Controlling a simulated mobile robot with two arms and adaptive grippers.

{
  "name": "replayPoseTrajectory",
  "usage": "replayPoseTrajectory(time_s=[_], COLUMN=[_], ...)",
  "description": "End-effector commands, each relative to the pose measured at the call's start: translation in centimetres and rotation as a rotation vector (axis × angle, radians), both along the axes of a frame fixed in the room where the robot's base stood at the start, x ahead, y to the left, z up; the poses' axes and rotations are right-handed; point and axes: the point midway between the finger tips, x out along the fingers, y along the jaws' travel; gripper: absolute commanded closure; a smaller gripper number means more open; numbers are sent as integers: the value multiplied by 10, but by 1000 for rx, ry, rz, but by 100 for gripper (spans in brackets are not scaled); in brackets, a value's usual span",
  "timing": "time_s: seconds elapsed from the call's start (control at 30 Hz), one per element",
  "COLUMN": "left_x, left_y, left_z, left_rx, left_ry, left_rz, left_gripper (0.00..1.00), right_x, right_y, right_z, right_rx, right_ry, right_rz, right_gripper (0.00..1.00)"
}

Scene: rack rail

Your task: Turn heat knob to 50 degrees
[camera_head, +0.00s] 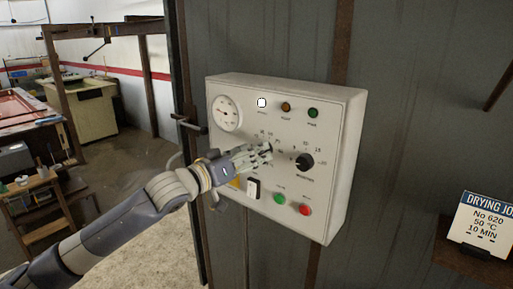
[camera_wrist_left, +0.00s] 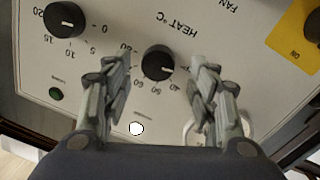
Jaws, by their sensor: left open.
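The heat knob (camera_wrist_left: 158,63) is round and black, on the white control box (camera_head: 338,140). In the left wrist view it lies between my two open fingers, with the "HEAT °C" label beside it. A pale mark shows on its right side; I cannot tell surely which number it points to. My left gripper (camera_head: 266,153) is open in front of the panel and hides the heat knob in the head view. Contact with the knob cannot be told. My right gripper is not in view.
The minutes knob (camera_head: 305,163) sits right of my gripper. A gauge (camera_head: 226,113) and lamps are above; a rocker switch (camera_head: 253,188), green button (camera_head: 279,199) and red button (camera_head: 305,209) are below. A sign (camera_head: 483,224) reads "No 620, 50 °C, 10 MIN".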

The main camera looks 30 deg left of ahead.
Motion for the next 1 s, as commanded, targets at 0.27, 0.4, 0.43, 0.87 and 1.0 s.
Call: replayPoseTrajectory(time_s=[0.27,0.4,0.43,0.87,1.0], left_x=[16,18,18,18,18], left_y=[-3,-4,-4,-4,-4], left_z=[2,0,0,0,0], left_rx=[0,1,1,1,3], left_ry=[-3,-1,-1,-1,0], left_rz=[-1,-2,-2,-1,-1], left_gripper=[47,47,47,91,91], right_x=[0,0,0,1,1], right_y=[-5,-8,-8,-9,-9], right_z=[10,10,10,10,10], right_rx=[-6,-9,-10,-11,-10], right_ry=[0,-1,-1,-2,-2], right_rz=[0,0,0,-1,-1], right_gripper=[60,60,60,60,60])
